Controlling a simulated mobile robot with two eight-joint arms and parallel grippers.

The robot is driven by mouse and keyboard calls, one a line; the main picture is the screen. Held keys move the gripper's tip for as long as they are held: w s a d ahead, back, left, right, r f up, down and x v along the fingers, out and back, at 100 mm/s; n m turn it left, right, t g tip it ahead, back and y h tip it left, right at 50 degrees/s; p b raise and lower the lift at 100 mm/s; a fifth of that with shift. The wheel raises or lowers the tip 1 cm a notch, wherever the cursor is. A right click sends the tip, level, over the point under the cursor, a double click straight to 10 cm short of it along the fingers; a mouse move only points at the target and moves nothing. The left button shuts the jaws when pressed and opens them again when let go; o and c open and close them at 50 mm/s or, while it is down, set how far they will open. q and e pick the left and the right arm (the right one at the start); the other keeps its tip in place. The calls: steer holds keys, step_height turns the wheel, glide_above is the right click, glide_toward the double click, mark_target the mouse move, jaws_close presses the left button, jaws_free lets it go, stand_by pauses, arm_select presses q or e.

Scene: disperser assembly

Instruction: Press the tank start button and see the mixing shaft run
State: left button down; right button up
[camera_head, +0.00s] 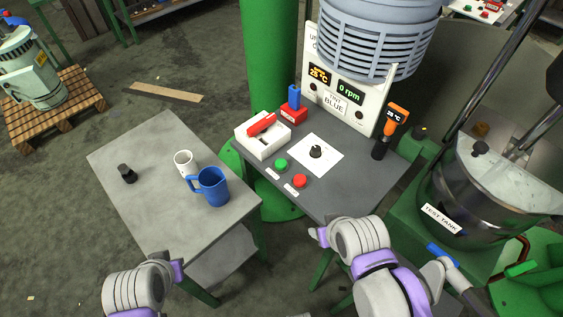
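A green button (281,164) and a red button (299,181) sit on the front edge of the grey console (345,195); their small labels are unreadable. The panel display (350,91) reads 0 rpm. The metal tank (462,190), labelled TEST TANK, stands at the right. Dark rods slant above it; I cannot tell which is the mixing shaft. My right gripper (319,236) is below the red button in the picture, apart from both buttons. My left gripper (178,271) is at the near edge of the left table. Whether either is open or shut is unclear.
A grey table (135,165) holds a blue jug (213,187), a white mug (184,160) and a black knob-like piece (127,174). The console also bears a white tray (262,140), a black knob (316,151) on white paper and an orange thermometer (396,116).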

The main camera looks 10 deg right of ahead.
jaws_close()
stand_by(1.4)
